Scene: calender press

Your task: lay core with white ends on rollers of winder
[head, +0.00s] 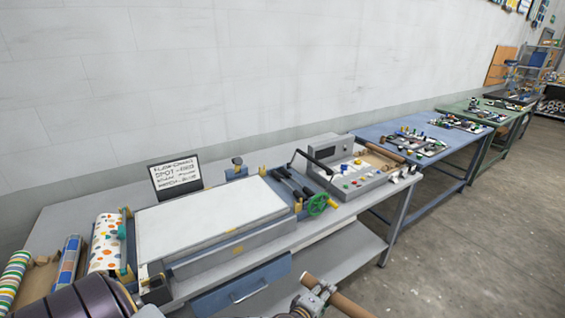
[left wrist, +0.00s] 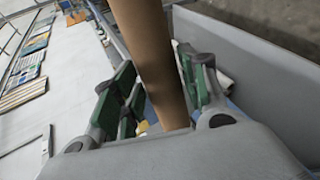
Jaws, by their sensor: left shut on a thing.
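My left gripper (head: 317,292) is at the bottom of the head view, in front of the bench, shut on a brown core (head: 350,306). In the left wrist view the core (left wrist: 148,55) stands between the green-padded fingers (left wrist: 160,90) and runs out of the top of the picture. White on its ends cannot be made out. Two dark rollers (head: 291,184) lie side by side on the bench beside a green handwheel (head: 317,204); they appear to be the winder's rollers. The held core is apart from them, nearer to me. My right gripper is not in view.
A white-topped flat bed (head: 205,217) fills the bench's middle. A control box (head: 345,172) with a black lever stands to the right, with another brown tube (head: 385,152) behind it. Patterned rolls (head: 106,243) lie at left. A blue drawer (head: 240,285) is below. Floor at right is clear.

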